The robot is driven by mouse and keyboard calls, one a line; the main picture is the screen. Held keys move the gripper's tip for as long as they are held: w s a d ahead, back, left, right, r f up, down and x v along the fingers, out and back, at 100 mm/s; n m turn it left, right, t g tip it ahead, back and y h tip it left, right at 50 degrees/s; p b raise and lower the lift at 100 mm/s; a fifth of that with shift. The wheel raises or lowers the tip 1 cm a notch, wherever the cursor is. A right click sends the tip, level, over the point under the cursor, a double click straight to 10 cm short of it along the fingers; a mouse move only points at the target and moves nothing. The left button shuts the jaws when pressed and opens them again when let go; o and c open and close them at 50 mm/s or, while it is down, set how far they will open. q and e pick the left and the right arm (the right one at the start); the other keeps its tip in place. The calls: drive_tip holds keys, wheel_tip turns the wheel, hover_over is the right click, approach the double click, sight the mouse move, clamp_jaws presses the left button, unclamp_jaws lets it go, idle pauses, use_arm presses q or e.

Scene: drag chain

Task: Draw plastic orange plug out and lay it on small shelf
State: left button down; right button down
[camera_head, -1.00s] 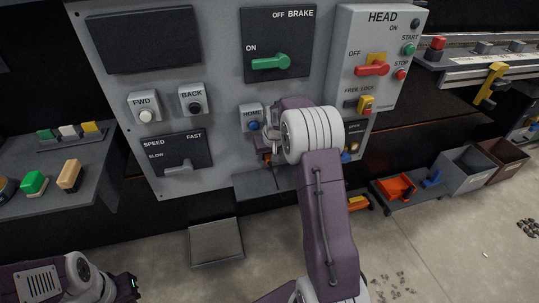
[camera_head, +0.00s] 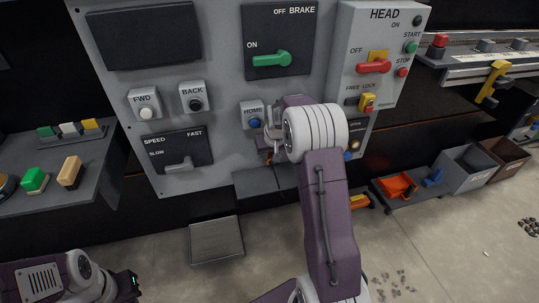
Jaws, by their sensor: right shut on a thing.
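The orange plug (camera_head: 269,158) shows only as a small orange bit below my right wrist, in front of the control panel; the rest is hidden by the gripper and arm. My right gripper (camera_head: 269,146) is shut on it, with its fingers mostly hidden by the wrist. I cannot tell whether the plug is still in its socket. The small grey shelf (camera_head: 255,184) juts out at the panel's lower edge, just below the gripper; my arm covers its right part. My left gripper (camera_head: 132,286) is low at the left, far from the panel, its jaws too small to read.
The panel (camera_head: 222,120) carries a blue HOME button (camera_head: 255,123) close to my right gripper, and a grey speed lever (camera_head: 179,165). A side shelf (camera_head: 50,200) with coloured blocks stands at left. Grey (camera_head: 467,170) and brown bins stand at right.

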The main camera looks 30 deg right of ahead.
sight(272, 164)
drive_tip(key=shift+s+a+b, duration=0.25)
drive_tip(key=shift+s+b, duration=0.1)
drive_tip(key=shift+s, duration=0.7)
drive_tip(key=shift+s+a, duration=0.1)
drive_tip(key=shift+s, duration=0.45)
drive_tip(key=s, duration=0.2)
drive_tip(key=s+a+b, duration=0.1)
drive_tip(key=shift+s, duration=0.4)
